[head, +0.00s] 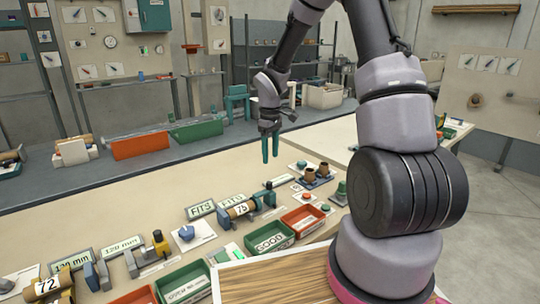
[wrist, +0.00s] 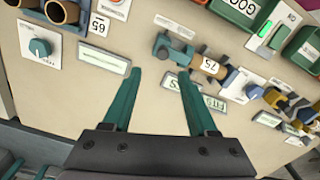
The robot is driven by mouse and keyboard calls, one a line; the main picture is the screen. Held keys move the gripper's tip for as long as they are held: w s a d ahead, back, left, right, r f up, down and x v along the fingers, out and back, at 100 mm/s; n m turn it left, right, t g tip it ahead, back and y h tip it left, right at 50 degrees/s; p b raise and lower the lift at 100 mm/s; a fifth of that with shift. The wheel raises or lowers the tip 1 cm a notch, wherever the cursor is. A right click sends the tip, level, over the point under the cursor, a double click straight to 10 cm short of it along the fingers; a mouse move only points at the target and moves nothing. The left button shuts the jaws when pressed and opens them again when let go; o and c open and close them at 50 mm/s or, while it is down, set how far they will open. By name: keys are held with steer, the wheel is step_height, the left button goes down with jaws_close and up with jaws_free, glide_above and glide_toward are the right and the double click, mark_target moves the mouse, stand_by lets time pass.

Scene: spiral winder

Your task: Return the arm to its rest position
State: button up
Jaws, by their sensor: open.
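My gripper (head: 270,147) hangs over the bench in the head view, with two green fingers pointing down. In the wrist view my gripper (wrist: 160,80) shows its fingers apart with nothing between them. Below it lies the beige bench top (head: 130,213). A blue-grey clamp device holding a tan spool marked 75 (head: 240,210) stands on the bench, to the lower left of the gripper; the spool also shows in the wrist view (wrist: 210,66), right of the fingers. The fingers touch nothing that I can see.
A green tray marked GOOD (head: 270,237) and a red tray (head: 304,220) sit near the front edge. Spools in a holder (head: 316,174) stand right of the gripper. Another spool marked 72 (head: 47,285) is at lower left. Orange (head: 140,146) and green (head: 197,129) bins stand behind.

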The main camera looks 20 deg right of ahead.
steer(key=s+d+r+m+t, duration=0.2)
steer(key=s+r+m, duration=0.1)
steer(key=r, duration=0.8)
steer(key=s+r+m+t+y, duration=0.2)
steer(key=s+r+m+t, duration=0.3)
steer(key=s+r, duration=1.3)
steer(key=s+m, duration=0.3)
steer(key=m, duration=0.1)
steer(key=shift+s, duration=0.3)
steer(key=shift+r, duration=0.1)
